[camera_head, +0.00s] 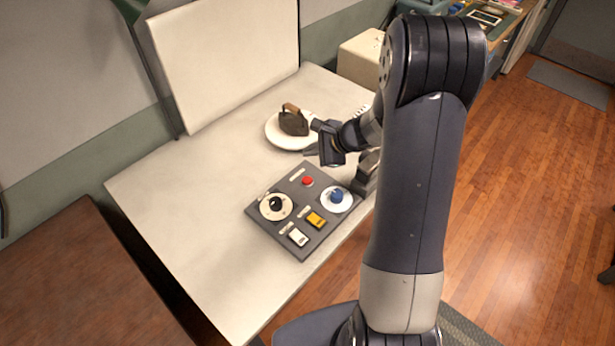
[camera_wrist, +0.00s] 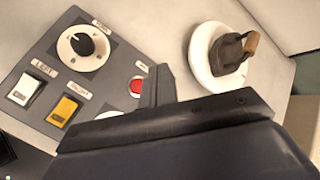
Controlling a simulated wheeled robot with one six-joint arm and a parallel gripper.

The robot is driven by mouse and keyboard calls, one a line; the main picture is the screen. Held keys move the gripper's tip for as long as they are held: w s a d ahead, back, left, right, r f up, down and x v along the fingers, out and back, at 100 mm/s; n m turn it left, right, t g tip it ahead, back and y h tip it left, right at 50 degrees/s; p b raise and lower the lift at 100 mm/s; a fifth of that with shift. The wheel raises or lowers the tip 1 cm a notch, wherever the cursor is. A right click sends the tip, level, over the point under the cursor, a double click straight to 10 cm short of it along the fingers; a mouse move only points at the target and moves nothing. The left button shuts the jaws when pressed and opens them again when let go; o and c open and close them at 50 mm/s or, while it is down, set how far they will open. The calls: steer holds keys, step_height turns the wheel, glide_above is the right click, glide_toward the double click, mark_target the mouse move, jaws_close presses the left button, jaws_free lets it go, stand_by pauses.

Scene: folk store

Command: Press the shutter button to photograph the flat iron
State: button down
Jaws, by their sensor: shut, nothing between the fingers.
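A dark flat iron (camera_head: 293,121) with a wooden handle stands on a round white plate (camera_head: 277,140); in the wrist view the iron (camera_wrist: 229,53) is at the upper right. A grey control panel (camera_head: 276,227) lies on the table in front of it. A red button (camera_head: 308,181) sits near the panel's far edge; in the wrist view the red button (camera_wrist: 137,87) is close beside my gripper finger, partly hidden by it. My gripper (camera_head: 329,160) is shut and empty, above the panel's far end. Whether it touches the panel cannot be told.
The panel also holds a black dial (camera_head: 276,203), a blue knob (camera_head: 337,196), a yellow switch (camera_head: 316,219) and a white switch (camera_head: 298,237). A white backdrop board (camera_head: 225,60) stands behind the iron. The table's left part (camera_head: 190,190) is clear.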

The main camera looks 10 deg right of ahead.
steer(key=shift+f, duration=0.15)
steer(key=b, duration=0.5)
glide_above(311, 181)
step_height(311, 181, down, 7)
steer(key=shift+r, duration=0.1)
steer(key=shift+f+b, duration=0.9)
steer(key=shift+b, duration=0.25)
steer(key=shift+f, duration=0.15)
stand_by(0.7)
steer(key=shift+f+b, duration=0.3)
steer(key=shift+b, duration=0.3)
steer(key=shift+f+b, duration=0.4)
steer(key=shift+b, duration=0.15)
stand_by(0.5)
steer(key=shift+r, duration=0.1)
steer(key=shift+r+p, duration=0.55)
steer(key=shift+r, duration=0.25)
